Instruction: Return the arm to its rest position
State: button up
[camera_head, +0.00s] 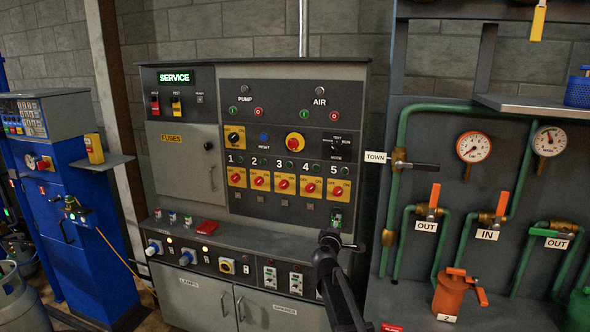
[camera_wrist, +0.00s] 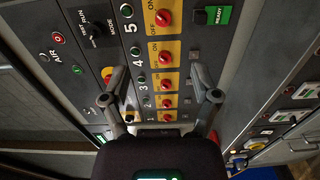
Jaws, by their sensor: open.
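My gripper (camera_wrist: 163,88) shows in the wrist view with its two grey fingers spread apart and nothing between them. Behind the fingers is the control panel (camera_wrist: 122,62), seen turned on its side, with a column of red ON/OFF knobs on yellow plates. In the head view, part of my dark arm (camera_head: 335,275) rises from the bottom edge in front of the panel's lower right. Whether the fingers touch the panel cannot be told.
The grey control cabinet (camera_head: 182,190) stands ahead, with a sloping ledge holding a red item (camera_head: 208,226). Green pipes (camera_head: 401,150), gauges and valves are on the right. A blue machine (camera_head: 75,225) and a gas cylinder (camera_head: 22,305) stand on the left.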

jog(key=s+d+f+m+g+h, duration=0.2)
jog(key=s+d+f+m+g, duration=0.8)
jog(key=s, duration=0.4)
jog(key=s+a+f+m+g+y, duration=0.1)
jog(key=s+a+f+g+y, duration=0.15)
jog(key=s, duration=0.35)
jog(key=s+a+f+m+g+y+b, duration=0.1)
jog(key=s+a+f+m+g+y, duration=0.1)
jog(key=s+f+y, duration=0.3)
jog(key=s+a+f+m+g, duration=0.1)
jog(key=s+a+f+g, duration=0.15)
jog(key=s, duration=0.45)
notch_tip(320, 180, down, 9)
jog(key=s+b, duration=0.3)
jog(key=b, duration=0.6)
notch_tip(320, 180, up, 13)
jog(key=p, duration=1.2)
jog(key=shift+w, duration=0.15)
jog(key=shift+f, duration=0.15)
